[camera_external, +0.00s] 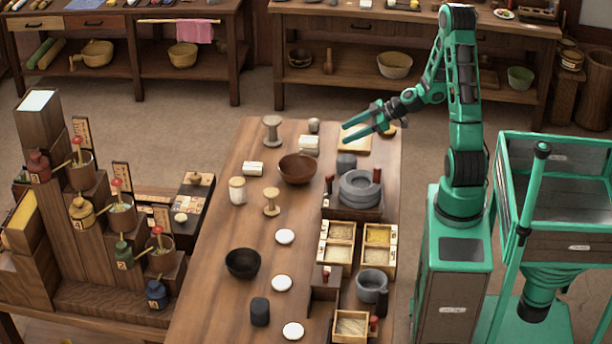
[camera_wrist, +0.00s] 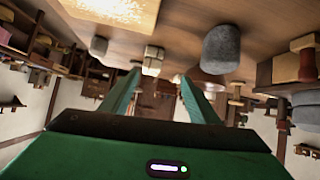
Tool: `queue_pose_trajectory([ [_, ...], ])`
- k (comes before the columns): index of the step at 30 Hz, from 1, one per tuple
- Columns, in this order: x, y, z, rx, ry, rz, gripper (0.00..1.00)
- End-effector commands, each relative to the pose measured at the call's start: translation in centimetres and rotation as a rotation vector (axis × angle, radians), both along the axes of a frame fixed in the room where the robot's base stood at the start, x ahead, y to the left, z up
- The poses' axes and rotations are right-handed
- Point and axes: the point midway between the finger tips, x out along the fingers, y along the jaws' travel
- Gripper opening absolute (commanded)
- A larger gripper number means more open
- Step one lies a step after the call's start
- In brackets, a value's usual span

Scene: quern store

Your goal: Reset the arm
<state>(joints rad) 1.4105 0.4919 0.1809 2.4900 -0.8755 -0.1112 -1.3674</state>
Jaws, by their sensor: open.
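My gripper (camera_external: 357,131) is open and empty. In the external view it points left above the far end of the long wooden table (camera_external: 215,270), over a pale board (camera_external: 352,140) and near a pale block (camera_external: 309,144). My green arm is bent at the elbow and reaches left from its base at the table's right side. In the wrist view the two green fingers (camera_wrist: 160,92) stand apart with nothing between them. That view looks upside down, with the table top along its upper part.
A stone quern (camera_external: 360,188), a brown bowl (camera_external: 297,169), a black bowl (camera_external: 242,263) and divided wooden boxes (camera_external: 341,233) stand on the table. A dark grey cylinder (camera_external: 346,162) is close below my gripper; a grey rounded one shows in the wrist view (camera_wrist: 220,50). A green-framed hopper (camera_external: 557,220) stands right of my base.

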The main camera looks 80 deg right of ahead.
Motion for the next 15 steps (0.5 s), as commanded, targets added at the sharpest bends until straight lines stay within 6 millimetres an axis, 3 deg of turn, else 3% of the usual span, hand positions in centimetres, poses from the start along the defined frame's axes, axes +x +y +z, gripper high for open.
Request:
queue_pose_trajectory([
  [8,0.6,1.1,3.8,-0.086,0.217,0.024,0.55],
  [15,-2.1,5.6,6.1,-0.045,0.435,-0.028,0.55],
])
